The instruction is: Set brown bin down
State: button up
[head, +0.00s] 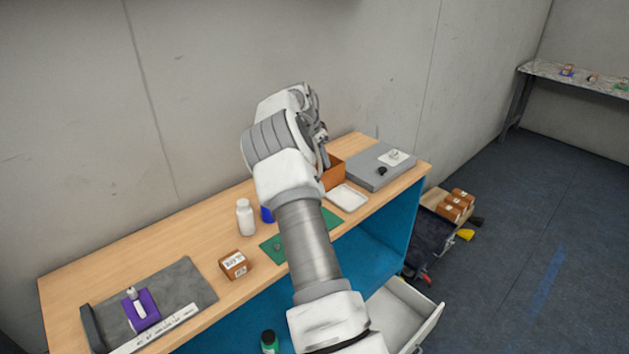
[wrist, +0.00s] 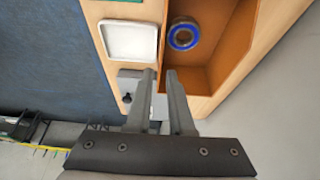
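The brown bin (head: 334,170) is at the back of the wooden table, partly hidden behind my arm in the head view. In the wrist view I look down into the open brown bin (wrist: 211,62); a blue ring-shaped thing (wrist: 184,35) lies inside. The bin appears level and at the tabletop; I cannot tell whether it fully rests there. My gripper (wrist: 160,72) is at the bin's near left corner, its two fingers a little apart.
A white tray (head: 346,197) lies beside the bin. A grey box (head: 379,166) with a black knob stands to its right. A white bottle (head: 245,217), a small brown box (head: 233,265) and a green mat (head: 331,219) are to the left. An open drawer (head: 426,320) juts out in front.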

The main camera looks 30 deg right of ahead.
aim_at(330, 178)
jog(key=x, duration=0.9)
jog(key=shift+f, duration=0.35)
grip_shut()
jog(key=shift+r, duration=0.15)
dwell(0.9)
